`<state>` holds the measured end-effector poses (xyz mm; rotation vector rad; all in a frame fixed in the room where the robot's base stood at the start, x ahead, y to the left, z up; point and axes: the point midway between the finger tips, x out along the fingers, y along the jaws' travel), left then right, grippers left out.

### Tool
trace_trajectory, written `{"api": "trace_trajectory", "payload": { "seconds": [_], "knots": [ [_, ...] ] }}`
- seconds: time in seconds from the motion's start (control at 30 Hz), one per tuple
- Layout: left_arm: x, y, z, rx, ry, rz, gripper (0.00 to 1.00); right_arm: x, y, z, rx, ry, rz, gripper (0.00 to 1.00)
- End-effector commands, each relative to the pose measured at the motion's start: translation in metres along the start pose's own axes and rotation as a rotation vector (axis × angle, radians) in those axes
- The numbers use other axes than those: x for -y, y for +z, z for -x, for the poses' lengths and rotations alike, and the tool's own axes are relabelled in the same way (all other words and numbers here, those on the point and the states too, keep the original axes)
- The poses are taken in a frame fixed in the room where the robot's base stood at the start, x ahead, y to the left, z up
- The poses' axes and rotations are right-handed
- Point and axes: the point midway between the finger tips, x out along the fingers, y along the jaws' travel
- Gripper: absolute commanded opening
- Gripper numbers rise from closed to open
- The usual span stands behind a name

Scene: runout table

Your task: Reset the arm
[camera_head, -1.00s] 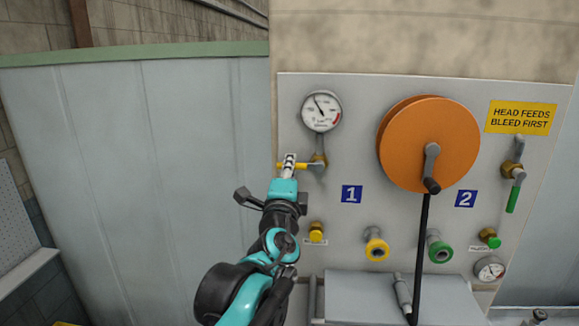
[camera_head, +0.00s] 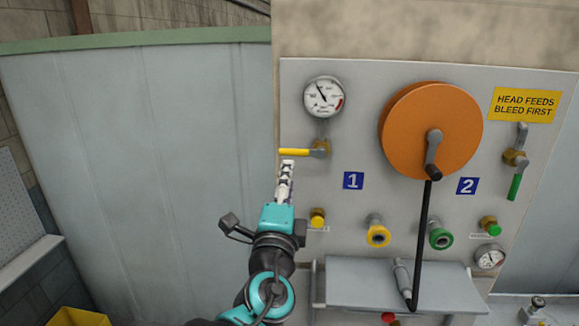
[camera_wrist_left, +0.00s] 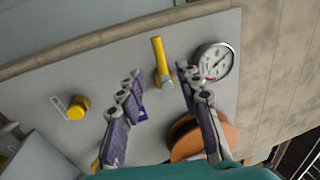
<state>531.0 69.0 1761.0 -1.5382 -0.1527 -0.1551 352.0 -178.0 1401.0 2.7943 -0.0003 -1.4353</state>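My left arm comes up from the bottom of the head view. Its gripper (camera_head: 287,166) is just below the yellow valve lever (camera_head: 295,152), with a small gap in the picture. The lever points left, level, from its brass valve under the upper gauge (camera_head: 323,97). In the left wrist view the two fingers of my left gripper (camera_wrist_left: 160,70) stand apart, so it is open and holds nothing. The yellow lever (camera_wrist_left: 157,52) shows beyond and between the fingertips. My right gripper is in neither view.
The grey panel (camera_head: 345,215) carries an orange reel (camera_head: 420,130) with a crank, a green-handled valve (camera_head: 514,187), yellow and green couplings, and a lower gauge (camera_head: 489,257). A grey shelf (camera_head: 370,275) juts out below. The area left of the panel is open.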

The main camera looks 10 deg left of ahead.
Motion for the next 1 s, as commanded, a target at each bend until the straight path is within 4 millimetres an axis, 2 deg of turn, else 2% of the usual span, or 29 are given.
{"api": "trace_trajectory", "payload": {
  "seconds": [0.2,0.47,0.53,0.6,0.67,0.77,0.87,0.9,0.97,1.0],
  "knots": [
    [0.0,0.0,0.015,0.0,0.0,-0.001,0.35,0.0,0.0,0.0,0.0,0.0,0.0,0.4],
    [0.0,0.0,0.016,0.0,0.0,-0.001,0.35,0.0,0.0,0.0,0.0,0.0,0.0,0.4],
    [-0.003,0.002,0.016,0.004,0.002,0.003,0.35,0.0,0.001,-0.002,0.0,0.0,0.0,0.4],
    [-0.014,0.008,0.019,0.023,0.011,0.022,0.35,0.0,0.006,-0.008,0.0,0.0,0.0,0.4],
    [-0.035,0.019,0.023,0.055,0.029,0.058,0.35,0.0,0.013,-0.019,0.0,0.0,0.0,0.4],
    [-0.089,0.049,0.038,0.145,0.078,0.156,0.35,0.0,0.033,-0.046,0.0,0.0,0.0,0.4],
    [-0.159,0.084,0.06,0.263,0.148,0.284,0.35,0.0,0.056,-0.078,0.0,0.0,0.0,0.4],
    [-0.188,0.097,0.07,0.31,0.178,0.338,0.35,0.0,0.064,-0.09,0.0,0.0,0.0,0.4],
    [-0.231,0.114,0.086,0.379,0.226,0.416,0.35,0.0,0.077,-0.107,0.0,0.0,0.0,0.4],
    [-0.259,0.124,0.098,0.424,0.257,0.47,0.35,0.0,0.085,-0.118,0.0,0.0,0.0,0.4]
  ]
}}
